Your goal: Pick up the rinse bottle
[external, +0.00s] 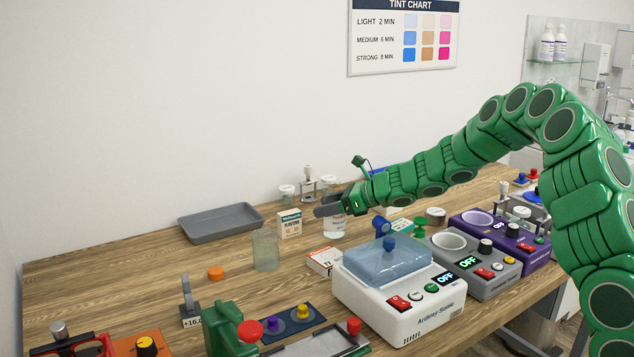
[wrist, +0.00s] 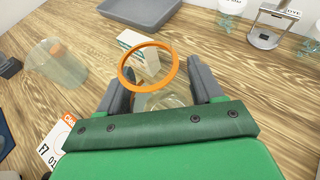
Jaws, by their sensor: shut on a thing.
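The rinse bottle appears to be the clear bottle with a pale, red-marked label (external: 334,226), upright at the middle of the bench. My gripper (external: 328,210) reaches in from the right and is shut on its upper part, hiding its top. In the wrist view, the clear bottle (wrist: 165,101) shows between my two grey fingers (wrist: 160,84), partly hidden by my gripper's body. An orange ring (wrist: 126,79) shows above it between the fingers. I cannot tell whether the bottle's base touches the bench.
A plasters box (external: 290,224) and a clear beaker (external: 265,250) stand left of the bottle. A grey tray (external: 221,223) lies at the back left. Small jars stand behind.

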